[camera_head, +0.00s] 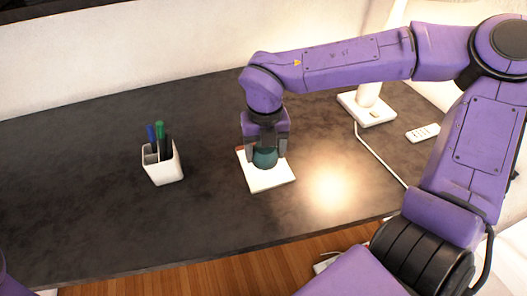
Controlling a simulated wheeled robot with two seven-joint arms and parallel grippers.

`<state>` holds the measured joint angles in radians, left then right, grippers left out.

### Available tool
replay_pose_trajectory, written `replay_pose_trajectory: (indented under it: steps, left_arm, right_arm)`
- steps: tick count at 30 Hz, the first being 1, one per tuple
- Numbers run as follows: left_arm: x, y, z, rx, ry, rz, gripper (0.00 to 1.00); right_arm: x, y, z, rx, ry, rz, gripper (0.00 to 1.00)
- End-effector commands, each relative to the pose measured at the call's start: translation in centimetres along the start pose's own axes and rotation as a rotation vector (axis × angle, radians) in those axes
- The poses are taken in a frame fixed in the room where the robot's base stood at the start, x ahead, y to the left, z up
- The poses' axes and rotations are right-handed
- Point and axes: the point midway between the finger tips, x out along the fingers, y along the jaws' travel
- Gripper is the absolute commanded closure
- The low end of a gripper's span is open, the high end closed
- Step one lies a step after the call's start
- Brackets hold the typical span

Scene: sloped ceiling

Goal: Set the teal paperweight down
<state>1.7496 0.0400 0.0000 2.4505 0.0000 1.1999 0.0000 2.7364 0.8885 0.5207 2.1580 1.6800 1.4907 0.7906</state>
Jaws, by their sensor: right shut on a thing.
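The teal paperweight (264,158) is a small rounded thing held between the fingers of my right gripper (265,150). The gripper points down and is shut on it. The paperweight is directly over a white flat square pad (272,182) on the dark table. I cannot tell whether its underside touches the pad. The fingers hide parts of its sides. My left gripper is out of view.
A white pen cup (163,170) with blue, green and dark pens stands left of the pad. A white lamp base (367,109) with a cord and a white remote (422,133) are at right. The dark table (80,200) is clear at left.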

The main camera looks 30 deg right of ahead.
Motion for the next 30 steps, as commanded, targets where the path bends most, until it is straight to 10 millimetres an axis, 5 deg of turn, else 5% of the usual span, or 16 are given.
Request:
replay_pose_trajectory:
  steps: [6, 13, 19, 30]
  left_arm:
    - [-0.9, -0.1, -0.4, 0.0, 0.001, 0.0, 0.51]
    - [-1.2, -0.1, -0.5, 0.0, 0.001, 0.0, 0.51]
    - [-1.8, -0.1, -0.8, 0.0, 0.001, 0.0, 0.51]
    - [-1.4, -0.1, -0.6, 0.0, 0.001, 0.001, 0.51]
  right_arm:
    - [4.2, -0.9, 4.5, 0.002, 0.002, -0.003, 0.78]
    - [6.7, -1.3, 6.5, -0.001, 0.0, -0.002, 0.78]
    - [9.5, -1.2, 6.4, -0.002, 0.0, 0.0, 0.78]
    - [10.2, -1.2, 6.5, -0.001, -0.001, 0.002, 0.78]
